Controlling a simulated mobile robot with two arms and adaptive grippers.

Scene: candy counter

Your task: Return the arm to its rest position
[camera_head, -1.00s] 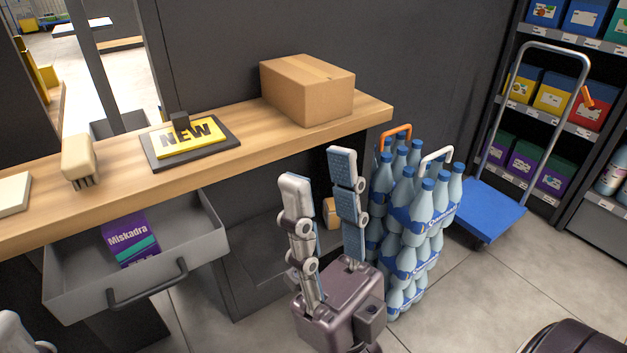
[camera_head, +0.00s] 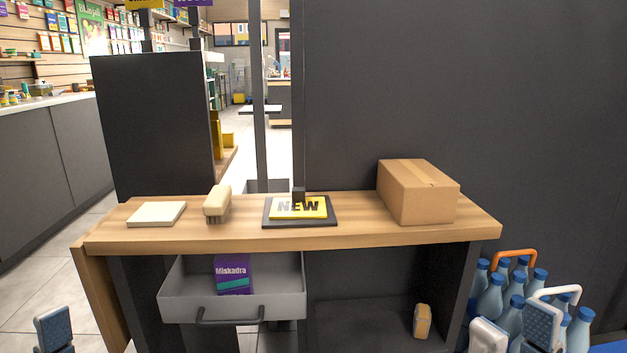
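My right gripper (camera_head: 515,332) shows at the bottom right with two fingertips apart and nothing between them. It is in front of the blue bottles and right of the wooden counter. Its body is below the picture. One fingertip of my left gripper (camera_head: 54,328) shows at the bottom left corner; the rest of it is cut off, so its opening is hidden.
The wooden counter (camera_head: 350,236) holds a cardboard box (camera_head: 415,195), a NEW sign (camera_head: 298,208), a brush (camera_head: 216,204) and a pale square block (camera_head: 157,214). Its grey drawer (camera_head: 180,305) stands open with a purple Miskadra box (camera_head: 233,272). Bottle packs (camera_head: 512,312) stand at right.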

